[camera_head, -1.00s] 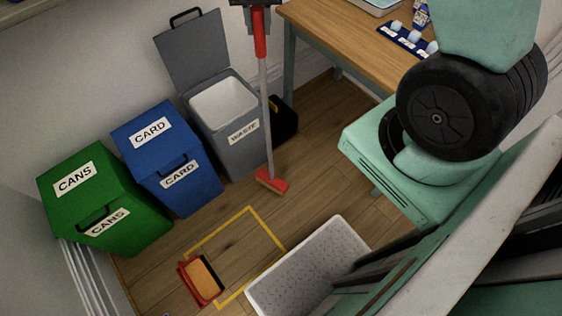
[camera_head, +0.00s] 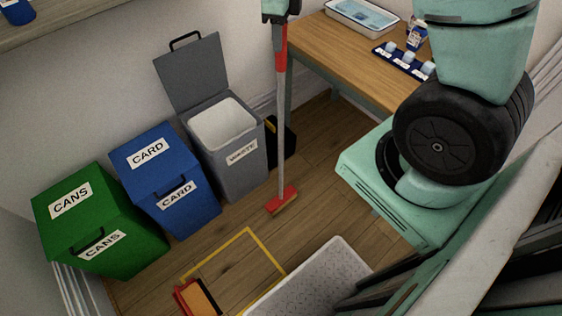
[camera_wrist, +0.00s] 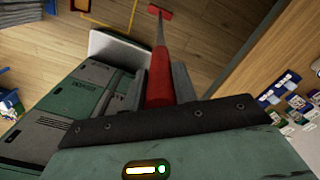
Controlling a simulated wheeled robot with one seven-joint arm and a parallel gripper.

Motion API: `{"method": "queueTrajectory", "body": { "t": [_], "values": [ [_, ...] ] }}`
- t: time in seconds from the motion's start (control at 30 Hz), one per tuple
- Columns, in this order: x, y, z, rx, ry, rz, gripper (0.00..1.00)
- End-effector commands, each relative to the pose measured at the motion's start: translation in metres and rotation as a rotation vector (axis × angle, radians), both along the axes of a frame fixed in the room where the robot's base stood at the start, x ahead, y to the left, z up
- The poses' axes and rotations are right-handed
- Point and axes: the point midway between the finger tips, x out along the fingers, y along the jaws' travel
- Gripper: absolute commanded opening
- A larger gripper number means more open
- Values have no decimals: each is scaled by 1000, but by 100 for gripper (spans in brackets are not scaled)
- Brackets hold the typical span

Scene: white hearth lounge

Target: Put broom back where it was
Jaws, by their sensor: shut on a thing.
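The broom (camera_head: 281,130) has a grey pole, a red upper grip and a red head with tan bristles. It stands nearly upright beside the grey waste bin, its head (camera_head: 283,201) on or just above the floor; I cannot tell which. My gripper (camera_head: 282,14) is at the top of the head view, shut on the red grip. In the wrist view the red grip (camera_wrist: 159,80) runs out between the jaws (camera_wrist: 160,88), with the broom head far off at the top. A yellow outlined square (camera_head: 246,230) is marked on the floor.
Grey waste (camera_head: 238,170), blue card (camera_head: 170,190) and green cans (camera_head: 95,230) bins line the wall. A black object (camera_head: 284,140) sits behind the broom. A wooden table (camera_head: 340,55) is at right. A red dustpan (camera_head: 195,298) and a pale crate (camera_head: 320,280) are in front.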

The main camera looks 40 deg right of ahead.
Motion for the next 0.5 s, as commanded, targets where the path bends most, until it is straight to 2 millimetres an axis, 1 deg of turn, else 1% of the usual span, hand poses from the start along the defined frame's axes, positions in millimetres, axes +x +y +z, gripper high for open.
{"method": "queueTrajectory", "body": {
  "t": [0.1,0.17,0.4,0.5],
  "values": [
    [0,0,0,1,-1,-26,0],
    [-1,-1,-4,0,1,-27,0],
    [-1,-1,-42,1,4,-25,0],
    [-1,-1,-53,0,1,-25,0]
  ]
}}
